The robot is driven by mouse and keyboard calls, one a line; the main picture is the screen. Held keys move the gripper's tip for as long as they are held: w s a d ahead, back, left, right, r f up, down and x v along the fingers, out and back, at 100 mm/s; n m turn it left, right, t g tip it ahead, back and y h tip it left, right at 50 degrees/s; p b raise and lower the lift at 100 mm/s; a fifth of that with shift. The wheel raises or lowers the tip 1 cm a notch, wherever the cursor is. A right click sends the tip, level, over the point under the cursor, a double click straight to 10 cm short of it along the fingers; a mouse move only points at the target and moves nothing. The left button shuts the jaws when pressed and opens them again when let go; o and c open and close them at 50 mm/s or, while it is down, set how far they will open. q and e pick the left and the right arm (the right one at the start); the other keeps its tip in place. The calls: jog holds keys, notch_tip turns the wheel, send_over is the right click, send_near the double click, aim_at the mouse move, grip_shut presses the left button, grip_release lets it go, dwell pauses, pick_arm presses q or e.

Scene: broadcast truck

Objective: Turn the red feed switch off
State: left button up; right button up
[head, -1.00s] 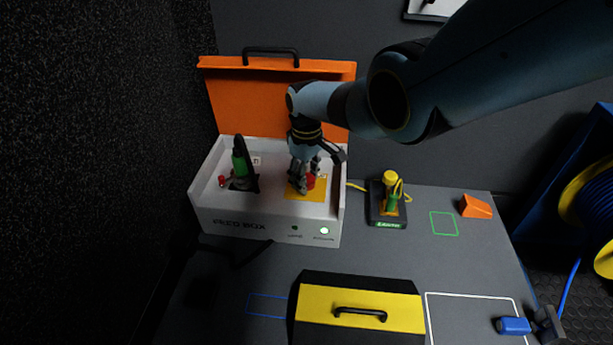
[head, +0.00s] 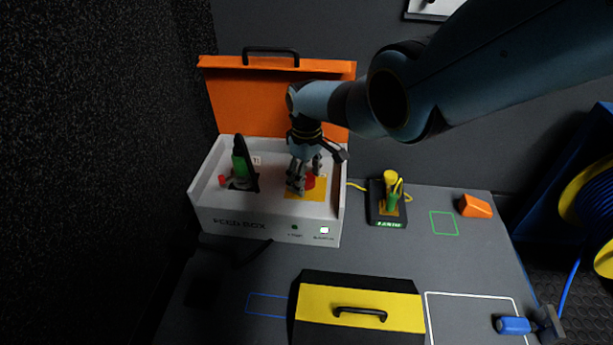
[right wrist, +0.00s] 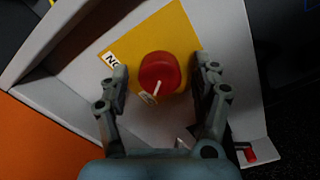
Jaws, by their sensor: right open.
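The red feed switch (right wrist: 159,73) is a round red knob with a white pointer line on a yellow plate (right wrist: 187,32) inside the white feed box (head: 265,222). A label reading "ON" shows beside it in the right wrist view. In the head view the red switch (head: 310,181) is partly hidden by my right gripper (head: 299,188). In the right wrist view my right gripper (right wrist: 162,85) is open, with one finger on each side of the knob. My left gripper is not in view.
The box's orange lid (head: 228,98) stands open behind. Inside the box at left is a black and green device (head: 241,165). To the right are a small black stand with a yellow-green item (head: 391,196) and an orange wedge (head: 475,206). A yellow-black case (head: 320,299) lies in front.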

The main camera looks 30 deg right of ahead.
notch_tip(320, 180, up, 12)
dwell(0.6)
dwell(0.4)
